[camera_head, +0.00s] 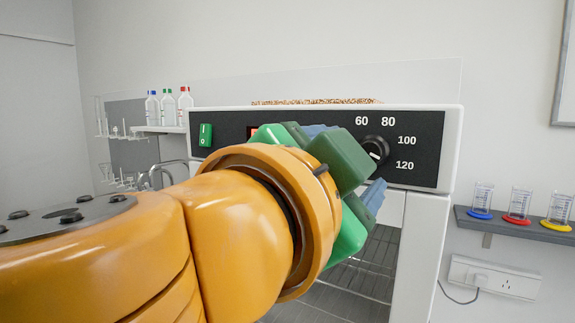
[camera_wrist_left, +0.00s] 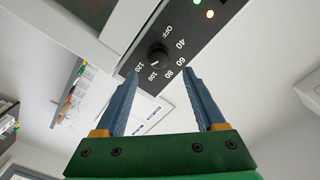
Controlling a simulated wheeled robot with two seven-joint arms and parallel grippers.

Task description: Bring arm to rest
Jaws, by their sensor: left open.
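My left arm (camera_head: 240,235), in orange, comes in from the left and covers much of the white oven-like machine (camera_head: 451,150) in the head view. My left gripper (camera_head: 350,162) has a green body and blue fingers and is in front of the control panel. In the left wrist view its two fingers (camera_wrist_left: 160,74) are spread apart with nothing between them. The black dial (camera_head: 375,150) is just right of the gripper in the head view. In the left wrist view the dial (camera_wrist_left: 158,58) shows beyond the fingertips, its white mark near 100. My right gripper is not in view.
A green switch (camera_head: 206,135) sits on the panel's left. Wire racks (camera_head: 365,270) show below the panel. Capped bottles (camera_head: 168,107) stand on a shelf at left. A right wall shelf (camera_head: 515,226) holds beakers on blue, red and yellow bases, above a socket strip (camera_head: 495,277).

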